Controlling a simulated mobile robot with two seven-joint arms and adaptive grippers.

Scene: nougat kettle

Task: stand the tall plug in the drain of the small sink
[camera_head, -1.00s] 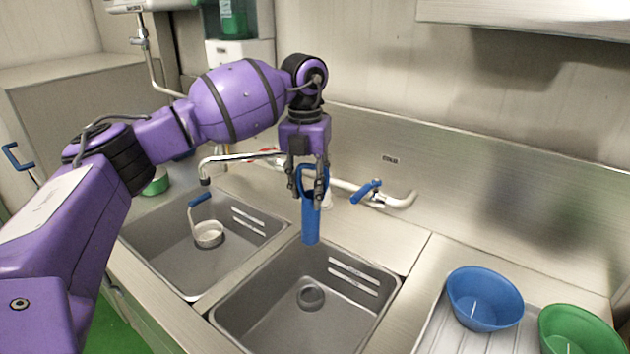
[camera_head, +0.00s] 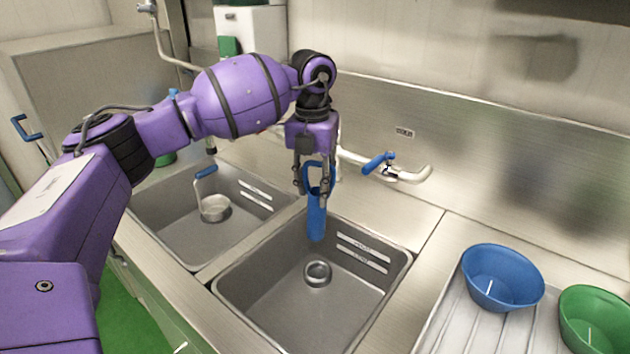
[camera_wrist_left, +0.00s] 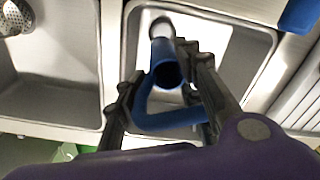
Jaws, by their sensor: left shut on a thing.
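The tall plug (camera_head: 316,218) is a blue upright tube with a blue loop handle at its top. My left gripper (camera_head: 312,190) is shut on this handle, with a finger on either side. The plug hangs above the right-hand sink (camera_head: 262,308), near its back edge in the head view. The round drain (camera_head: 317,272) shows in the sink floor, just below the plug's lower end in the picture. The left wrist view looks down on the plug's open top (camera_wrist_left: 168,73) between the fingers. My right gripper is not in view.
The left-hand sink (camera_head: 172,232) holds a strainer (camera_head: 214,208) with a blue handle. A tap with a blue lever (camera_head: 378,162) stands behind the sinks. A blue bowl (camera_head: 502,277) and a green bowl (camera_head: 597,318) sit on the ribbed drainer at right.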

